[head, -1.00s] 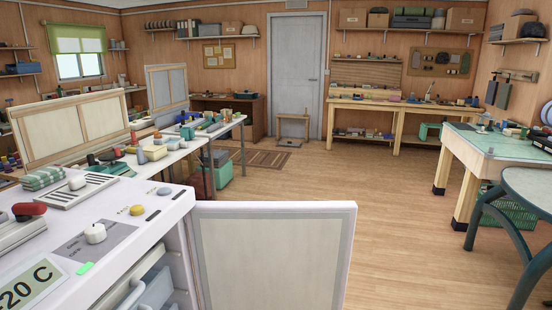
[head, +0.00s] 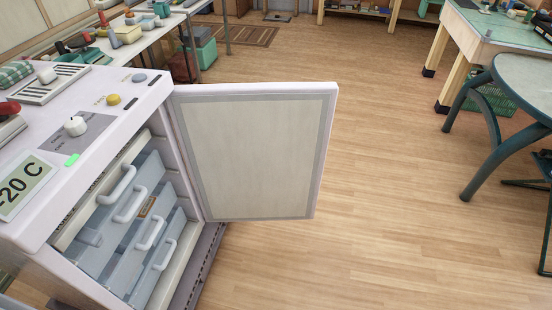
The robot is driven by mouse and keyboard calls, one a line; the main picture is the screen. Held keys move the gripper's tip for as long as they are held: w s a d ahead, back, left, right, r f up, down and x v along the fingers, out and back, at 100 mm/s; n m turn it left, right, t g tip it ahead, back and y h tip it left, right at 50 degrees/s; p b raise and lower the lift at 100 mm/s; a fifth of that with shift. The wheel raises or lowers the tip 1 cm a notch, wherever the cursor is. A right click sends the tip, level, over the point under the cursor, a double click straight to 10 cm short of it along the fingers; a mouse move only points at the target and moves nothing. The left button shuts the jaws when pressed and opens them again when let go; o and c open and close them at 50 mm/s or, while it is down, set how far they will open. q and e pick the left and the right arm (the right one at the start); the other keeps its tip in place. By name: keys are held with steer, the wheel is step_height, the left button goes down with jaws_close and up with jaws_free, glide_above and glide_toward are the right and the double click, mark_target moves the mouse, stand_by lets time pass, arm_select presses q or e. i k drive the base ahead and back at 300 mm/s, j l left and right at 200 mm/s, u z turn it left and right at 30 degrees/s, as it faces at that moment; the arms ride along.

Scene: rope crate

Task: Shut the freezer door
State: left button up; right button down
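The freezer (head: 130,95) stands at the left of the head view, a white cabinet with a "-20 C" display on its top panel. Its door (head: 258,150) is wide open, swung out to the right, with the grey-edged inner panel facing me. Inside are several pale blue drawers (head: 150,225) with white handles, and they look pushed in. Neither of my grippers is in view.
A round green table (head: 525,90) with curved legs stands at the right. A cluttered white table (head: 150,25) is behind the freezer. The wooden floor (head: 400,200) right of the door is clear.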

mark_target(251, 152)
steer(key=i+l+z, duration=1.3)
steer(key=i+l+u, duration=0.1)
steer(key=i, duration=0.35)
steer(key=i+l+u, duration=0.1)
steer(key=i, duration=0.35)
steer(key=i+u, duration=0.25)
steer(key=u, duration=0.25)
steer(key=i+u, duration=0.2)
steer(key=u, duration=0.25)
steer(key=i+l+u, duration=0.1)
steer(key=i+u, duration=0.15)
steer(key=u, duration=0.25)
steer(key=i+l+u, duration=0.15)
steer(key=u, duration=0.3)
steer(key=i+u, duration=0.15)
steer(key=u, duration=0.25)
steer(key=i+l+u, duration=0.1)
steer(key=u, duration=0.35)
steer(key=i+l+u, duration=0.1)
steer(key=l+u, duration=0.15)
steer(key=u, duration=0.15)
steer(key=i+l+u, duration=0.1)
steer(key=u, duration=0.35)
steer(key=l+u, duration=0.4)
steer(key=i+l+u, duration=0.1)
steer(key=l+u, duration=0.55)
steer(key=i, duration=0.05)
